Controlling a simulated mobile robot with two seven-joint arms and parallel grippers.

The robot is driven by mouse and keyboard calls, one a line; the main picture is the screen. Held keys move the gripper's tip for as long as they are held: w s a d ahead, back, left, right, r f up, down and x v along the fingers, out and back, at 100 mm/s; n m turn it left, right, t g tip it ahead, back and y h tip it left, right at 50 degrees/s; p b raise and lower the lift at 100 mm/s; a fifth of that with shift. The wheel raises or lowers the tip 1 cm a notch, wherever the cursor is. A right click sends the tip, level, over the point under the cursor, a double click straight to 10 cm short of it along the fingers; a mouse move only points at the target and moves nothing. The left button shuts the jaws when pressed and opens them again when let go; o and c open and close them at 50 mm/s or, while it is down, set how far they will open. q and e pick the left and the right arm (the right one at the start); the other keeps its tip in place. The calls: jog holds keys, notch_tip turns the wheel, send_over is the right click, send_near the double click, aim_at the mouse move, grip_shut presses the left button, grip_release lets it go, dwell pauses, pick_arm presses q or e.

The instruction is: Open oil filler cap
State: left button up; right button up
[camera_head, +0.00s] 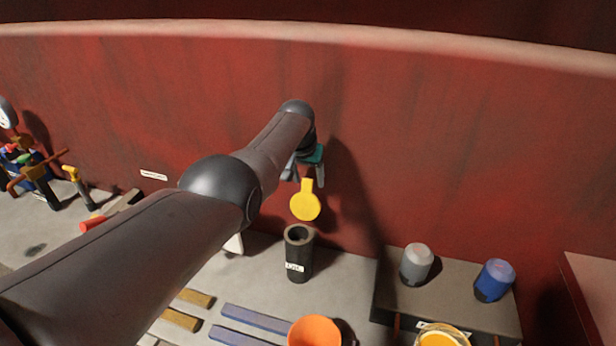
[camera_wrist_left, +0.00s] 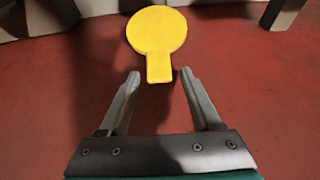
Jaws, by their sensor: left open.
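The oil filler cap (camera_head: 305,206) is a flat yellow disc with a short tab pointing up toward my left gripper. It appears above the black filler tube (camera_head: 299,262), whose dark round mouth shows uncovered; I cannot tell how the cap is joined to it. My left gripper (camera_head: 306,180) is open, just above the tab. In the left wrist view, the yellow cap (camera_wrist_left: 157,32) is beyond the fingertips of the left gripper (camera_wrist_left: 160,76), its tab centred at the gap, with clear space on both sides. The right gripper is out of view.
A red wall (camera_head: 450,150) rises behind. A grey can (camera_head: 416,264) and a blue can (camera_head: 494,280) stand on a dark block at right. An orange bowl (camera_head: 314,332) is in front. Yellow-handled and orange fittings (camera_head: 72,174) are at far left.

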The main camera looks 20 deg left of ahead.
aim_at(306, 189)
pick_arm(q)
jog(key=p+v, duration=0.2)
jog(key=p, duration=0.1)
jog(key=shift+s+r+p, duration=0.1)
jog(key=shift+r+p, duration=0.2)
jog(key=shift+s+r+p, duration=0.25)
jog(key=shift+r+p, duration=0.15)
jog(key=shift+r, duration=0.15)
jog(key=p+v, duration=0.1)
jog(key=v, duration=1)
jog(key=shift+r, duration=0.2)
